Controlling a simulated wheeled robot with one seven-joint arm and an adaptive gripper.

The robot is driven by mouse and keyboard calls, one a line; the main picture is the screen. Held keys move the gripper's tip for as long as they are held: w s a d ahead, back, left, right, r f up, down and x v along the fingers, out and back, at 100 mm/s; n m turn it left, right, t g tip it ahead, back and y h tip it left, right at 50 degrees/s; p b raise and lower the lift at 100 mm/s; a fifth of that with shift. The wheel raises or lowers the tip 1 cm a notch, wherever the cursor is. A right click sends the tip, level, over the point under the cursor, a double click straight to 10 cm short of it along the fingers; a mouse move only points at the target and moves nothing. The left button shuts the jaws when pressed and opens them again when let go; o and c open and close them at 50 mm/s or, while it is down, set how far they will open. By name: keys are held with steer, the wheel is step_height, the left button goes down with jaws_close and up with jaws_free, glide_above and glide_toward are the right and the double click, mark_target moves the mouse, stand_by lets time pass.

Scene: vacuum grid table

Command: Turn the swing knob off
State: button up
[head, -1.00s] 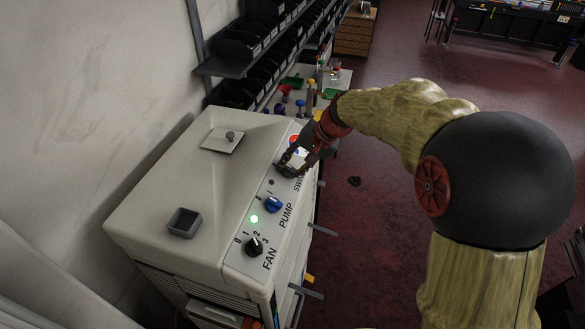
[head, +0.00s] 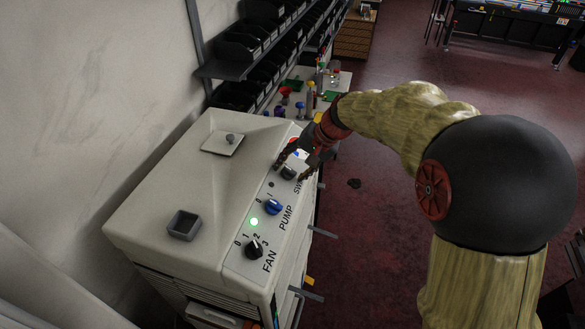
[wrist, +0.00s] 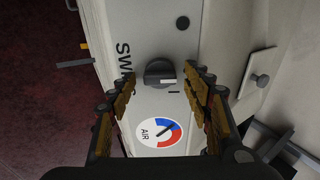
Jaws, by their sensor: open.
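The swing knob (head: 288,172) is a dark knob on the sloped panel of the white cabinet, beside a partly covered "SW..." label. In the wrist view the knob (wrist: 160,74) has a white pointer line towards the right finger, and a short dark mark sits just below that side. My gripper (head: 293,168) is open over the knob. In the wrist view its two fingers stand on either side of the knob, apart from it. A small round indicator (wrist: 183,22) near the knob is dark.
The blue pump knob (head: 273,206), a lit green light (head: 254,221) and the black fan knob (head: 254,246) sit lower on the panel. A round AIR gauge (wrist: 159,131) is close to the swing knob. A square tray (head: 184,224) lies on the cabinet top.

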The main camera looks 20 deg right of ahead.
steer(key=v, duration=1.1)
steer(key=shift+s+d+r, duration=0.15)
steer(key=shift+d+r, duration=0.05)
steer(key=shift+r, duration=0.1)
